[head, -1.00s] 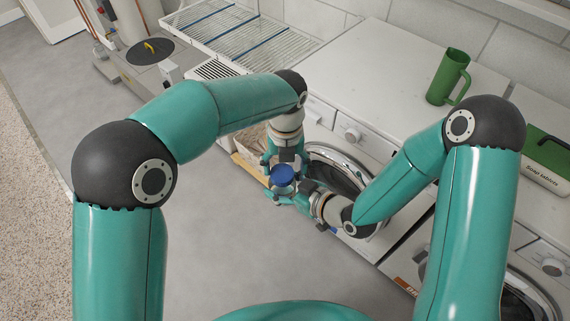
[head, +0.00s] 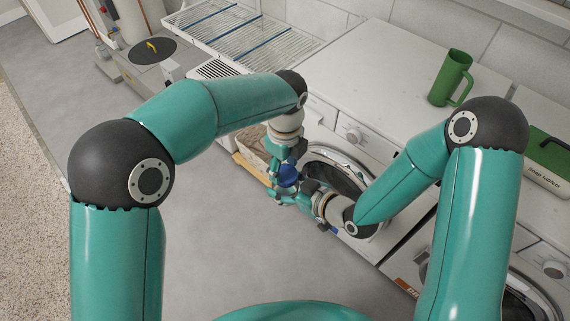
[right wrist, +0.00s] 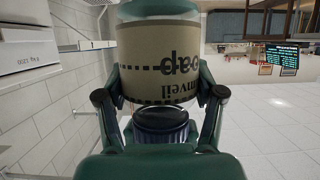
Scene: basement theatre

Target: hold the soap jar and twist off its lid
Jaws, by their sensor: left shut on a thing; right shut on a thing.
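The soap jar (right wrist: 160,65) fills the upper middle of the right wrist view, a beige cylinder with dark lettering that appears upside down. My right gripper (right wrist: 160,88) has a finger on each side and is shut on the jar body. In the head view this right gripper (head: 287,193) reaches in from the right, low at the jar. The blue lid (head: 288,175) shows in the head view, partly covered by my left gripper (head: 287,170), which comes from above and is shut on it. Whether the lid is loose on the jar cannot be told.
Washing machines stand behind and right of the grippers, one round door (head: 337,170) close by. A green jug (head: 451,78) and a soap tablets box (head: 548,165) stand on top. Open grey floor (head: 215,225) lies in front.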

